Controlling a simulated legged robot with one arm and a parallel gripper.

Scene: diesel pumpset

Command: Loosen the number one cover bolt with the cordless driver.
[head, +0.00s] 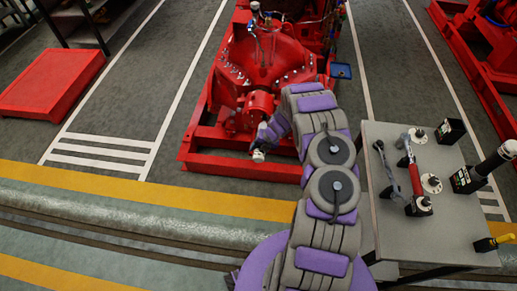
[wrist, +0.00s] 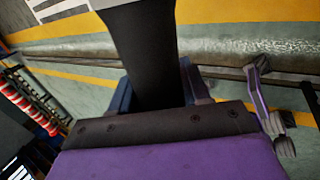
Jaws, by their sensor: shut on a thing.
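The red pump casing (head: 262,65) stands at the top centre of the head view, with a ring of small light bolts (head: 237,75) on its cover. I cannot tell which bolt is number one. My gripper (head: 263,143) is in front of the pump's lower front, apart from the cover bolts in the picture. In the wrist view my gripper (wrist: 157,92) is shut on a dark, straight-sided tool (wrist: 145,50) between its blue fingers. Only part of this tool shows, and I cannot tell for sure that it is the cordless driver. A pale end shows below the gripper in the head view.
A grey table (head: 432,235) stands at the right. It bears a red-handled tool (head: 414,178), a black box (head: 450,131), a black tool with a pale top (head: 481,172) and a yellow-black tool (head: 490,243). A red platform (head: 50,82) lies left. The marked floor between is clear.

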